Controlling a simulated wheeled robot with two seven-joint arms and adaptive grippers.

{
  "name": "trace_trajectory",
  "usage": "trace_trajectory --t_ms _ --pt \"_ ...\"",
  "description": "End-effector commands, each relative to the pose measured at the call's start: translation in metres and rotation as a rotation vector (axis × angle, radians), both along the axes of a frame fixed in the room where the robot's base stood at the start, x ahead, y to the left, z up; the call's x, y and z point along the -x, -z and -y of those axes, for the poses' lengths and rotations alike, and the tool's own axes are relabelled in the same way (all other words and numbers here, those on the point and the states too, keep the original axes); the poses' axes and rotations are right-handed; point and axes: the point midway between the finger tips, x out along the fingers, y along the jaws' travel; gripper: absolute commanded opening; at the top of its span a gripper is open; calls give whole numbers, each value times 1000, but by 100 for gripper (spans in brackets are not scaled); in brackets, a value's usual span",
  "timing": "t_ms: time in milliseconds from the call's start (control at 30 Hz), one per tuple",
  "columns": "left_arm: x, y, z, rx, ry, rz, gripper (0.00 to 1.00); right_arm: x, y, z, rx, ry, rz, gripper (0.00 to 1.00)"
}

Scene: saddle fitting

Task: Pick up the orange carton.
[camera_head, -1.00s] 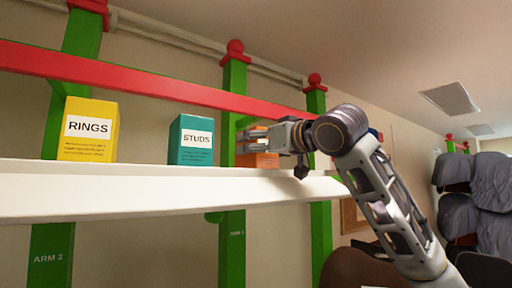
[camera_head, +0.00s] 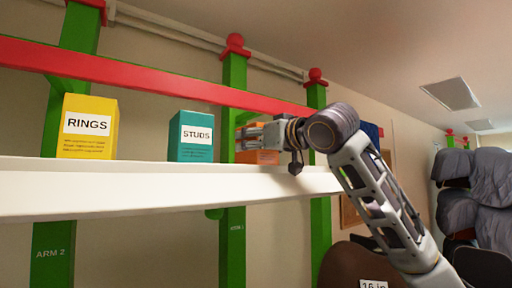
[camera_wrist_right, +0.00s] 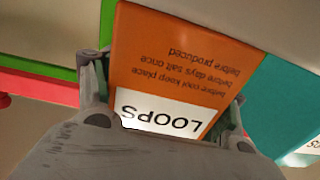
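The orange carton (camera_head: 258,157) stands on the white shelf, right of the teal carton, partly hidden behind my right gripper (camera_head: 246,137). In the right wrist view the orange carton (camera_wrist_right: 180,55) shows its LOOPS label upside down. The fingers of my right gripper (camera_wrist_right: 168,95) lie on either side of the carton, very close to its edges. I cannot tell whether they press on it. The carton appears to rest on the shelf. My left gripper is not in view.
The white shelf (camera_head: 130,200) also holds a yellow RINGS carton (camera_head: 88,128) and a teal STUDS carton (camera_head: 190,137). A red rail (camera_head: 150,85) runs above, on green posts (camera_head: 233,190). Grey padded items (camera_head: 480,200) are at the far right.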

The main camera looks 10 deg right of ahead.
Motion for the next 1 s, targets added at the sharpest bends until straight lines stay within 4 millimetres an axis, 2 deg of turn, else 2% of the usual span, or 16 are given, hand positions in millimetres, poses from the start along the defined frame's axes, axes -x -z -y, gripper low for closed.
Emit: trace_trajectory --t_ms 33,133,633,833,1000 --pt "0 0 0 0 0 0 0 0 0 0 0 0 0 45" --pt "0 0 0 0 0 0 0 0 0 0 0 0 0 34" --pt "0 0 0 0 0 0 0 0 -6 0 -1 0 3 33" --pt "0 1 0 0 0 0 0 1 -19 0 -3 0 3 33" --pt "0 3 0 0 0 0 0 1 -38 0 -3 -1 4 33"
